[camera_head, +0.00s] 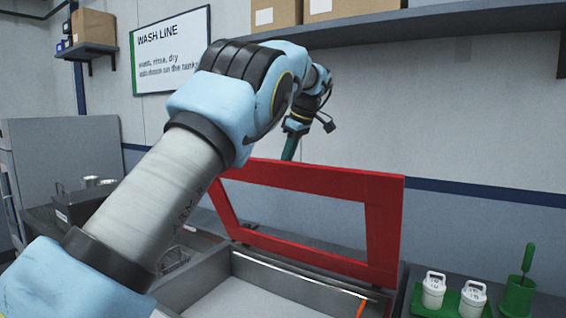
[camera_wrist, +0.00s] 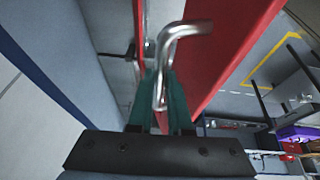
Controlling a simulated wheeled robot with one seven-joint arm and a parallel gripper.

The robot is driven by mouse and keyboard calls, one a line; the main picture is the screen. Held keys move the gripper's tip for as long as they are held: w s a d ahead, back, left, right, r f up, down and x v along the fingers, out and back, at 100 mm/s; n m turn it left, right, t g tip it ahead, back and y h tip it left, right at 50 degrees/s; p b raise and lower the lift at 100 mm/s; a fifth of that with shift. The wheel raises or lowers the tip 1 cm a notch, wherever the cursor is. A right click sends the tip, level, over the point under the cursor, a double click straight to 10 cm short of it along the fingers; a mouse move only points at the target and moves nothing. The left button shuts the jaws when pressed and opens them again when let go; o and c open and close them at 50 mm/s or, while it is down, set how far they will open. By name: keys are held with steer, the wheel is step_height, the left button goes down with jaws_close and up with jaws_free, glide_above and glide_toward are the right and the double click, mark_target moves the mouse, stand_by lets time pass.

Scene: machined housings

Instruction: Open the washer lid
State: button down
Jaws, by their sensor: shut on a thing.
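The washer lid (camera_head: 385,225) is a red frame with an open middle. It stands raised, close to upright, at the back of the grey washer (camera_head: 212,278). My gripper (camera_head: 289,150) is at the lid's top edge, its tips partly hidden behind the red frame. In the wrist view, its teal fingers (camera_wrist: 165,95) are shut on a bent metal handle (camera_wrist: 178,35) on the red lid (camera_wrist: 225,60). The washer's inside shows below the lid as a pale surface.
A green tray (camera_head: 452,302) with white lidded jars and a green cup (camera_head: 518,296) stand right of the washer. A shelf (camera_head: 420,24) with cardboard boxes runs above. My arm hides much of the left side, where dark equipment (camera_head: 80,205) stands.

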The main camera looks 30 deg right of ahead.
steer(key=shift+s+d+f, duration=0.1)
steer(key=shift+d+f, duration=0.1)
steer(key=shift+f, duration=0.15)
steer(key=c, duration=1.1)
jaws_free()
steer(key=shift+d+f, duration=0.1)
steer(key=shift+d, duration=0.05)
steer(key=shift+o, duration=1.3)
steer(key=shift+r, duration=0.25)
steer(key=shift+r, duration=0.1)
steer(key=v, duration=0.6)
steer(key=shift+r, duration=0.4)
steer(key=shift+s+r, duration=0.15)
steer(key=shift+r, duration=0.05)
